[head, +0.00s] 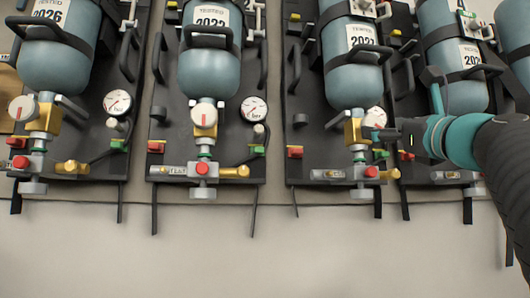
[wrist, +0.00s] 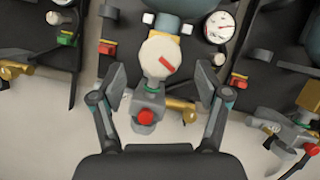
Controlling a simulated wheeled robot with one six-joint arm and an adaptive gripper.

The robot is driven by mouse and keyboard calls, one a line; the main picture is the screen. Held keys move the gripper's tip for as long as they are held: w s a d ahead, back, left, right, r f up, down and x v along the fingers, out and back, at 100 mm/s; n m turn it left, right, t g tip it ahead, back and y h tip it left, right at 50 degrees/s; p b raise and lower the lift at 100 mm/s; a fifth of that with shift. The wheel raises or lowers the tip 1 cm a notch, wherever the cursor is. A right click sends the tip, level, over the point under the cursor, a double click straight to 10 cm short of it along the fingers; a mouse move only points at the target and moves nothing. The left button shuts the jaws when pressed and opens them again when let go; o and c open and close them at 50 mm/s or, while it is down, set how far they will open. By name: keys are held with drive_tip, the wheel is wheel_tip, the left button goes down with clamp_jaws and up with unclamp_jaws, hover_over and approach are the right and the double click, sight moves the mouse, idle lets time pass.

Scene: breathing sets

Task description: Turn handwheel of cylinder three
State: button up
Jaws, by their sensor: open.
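Cylinder three (head: 350,75) is the blue-grey bottle third from the left in the head view, strapped to a dark backplate, with a brass valve block (head: 353,128) below it. Its handwheel (wrist: 161,57) is a pale round knob with a red mark, seen face-on in the wrist view. My gripper (wrist: 159,80) is open, one finger on each side of the handwheel, with gaps left and right. In the head view my gripper (head: 382,133) comes in from the right at the valve block. A pale round face there is partly covered; I cannot tell if it is the handwheel or gauge.
A pressure gauge (wrist: 219,27) sits up and right of the handwheel. A red button (wrist: 146,117) on a grey fitting lies below it. Neighbouring sets stand on both sides, including cylinder two (head: 208,70). The pale floor (head: 240,255) in front is clear.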

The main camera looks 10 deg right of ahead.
drive_tip(key=shift+p+x, duration=0.45)
drive_tip(key=shift+x, duration=1.95)
drive_tip(key=c, duration=1.2)
